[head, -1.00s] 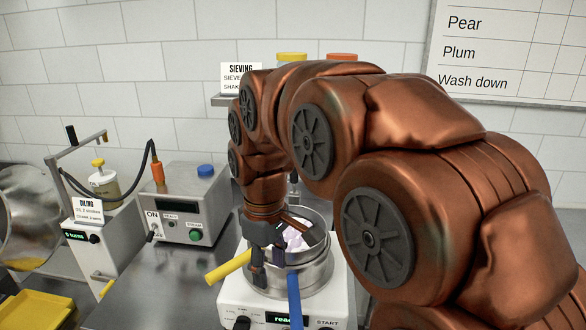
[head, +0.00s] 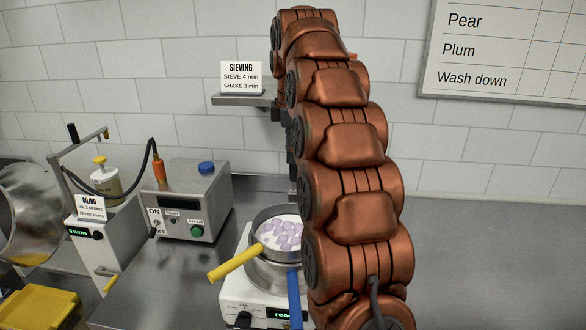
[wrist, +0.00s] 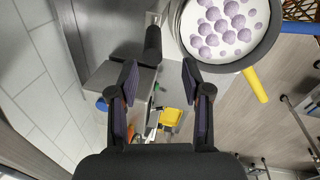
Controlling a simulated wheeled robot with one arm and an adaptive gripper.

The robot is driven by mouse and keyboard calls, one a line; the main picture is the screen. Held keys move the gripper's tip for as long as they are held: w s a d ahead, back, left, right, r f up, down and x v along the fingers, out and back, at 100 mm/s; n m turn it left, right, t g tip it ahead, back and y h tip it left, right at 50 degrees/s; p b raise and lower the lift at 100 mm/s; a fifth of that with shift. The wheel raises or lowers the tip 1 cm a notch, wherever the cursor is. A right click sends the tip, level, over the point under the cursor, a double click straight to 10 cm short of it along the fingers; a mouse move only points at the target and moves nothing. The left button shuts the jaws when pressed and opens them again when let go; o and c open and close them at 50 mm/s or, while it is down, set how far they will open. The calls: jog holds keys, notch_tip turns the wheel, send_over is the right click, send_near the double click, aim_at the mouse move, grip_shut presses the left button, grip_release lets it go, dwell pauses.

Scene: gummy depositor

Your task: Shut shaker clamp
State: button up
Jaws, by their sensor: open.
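The shaker (head: 262,293) is a white box with a lit display and carries a stack of steel pans (head: 275,274). The top pan (head: 258,222) has a yellow handle (head: 234,264) and holds purple gummies in white powder; a blue handle (head: 294,300) points forward below it. In the wrist view a black-gripped lever (wrist: 153,45), apparently the shaker clamp, stands beside the pan rim. My gripper (wrist: 160,76) is open and empty, with the lever's grip ahead of the gap between its fingers. I cannot tell whether they touch. In the head view my arm hides the gripper.
A grey control box (head: 188,205) and the oiling station (head: 104,237) stand left of the shaker. A small shelf (head: 242,100) with a sieving card (head: 241,77) is on the tiled wall behind. A yellow tray (head: 38,306) lies at front left. The counter at right looks clear.

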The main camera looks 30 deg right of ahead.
aim_at(293, 178)
jog(key=shift+w+d+r, duration=0.15)
jog(key=shift+w+d, duration=0.05)
jog(key=shift+d, duration=0.25)
jog(key=shift+w+d+f+p, duration=0.15)
jog(key=shift+f+p, duration=0.3)
jog(key=shift+f, duration=0.8)
jog(key=shift+w+d+f+p, duration=0.1)
jog(key=shift+w+f+p, duration=0.3)
jog(key=shift+f, duration=0.9)
jog(key=shift+w+d+f+p, duration=0.1)
jog(key=shift+f+p, duration=0.45)
jog(key=shift+f, duration=0.7)
jog(key=shift+s, duration=0.1)
grip_shut()
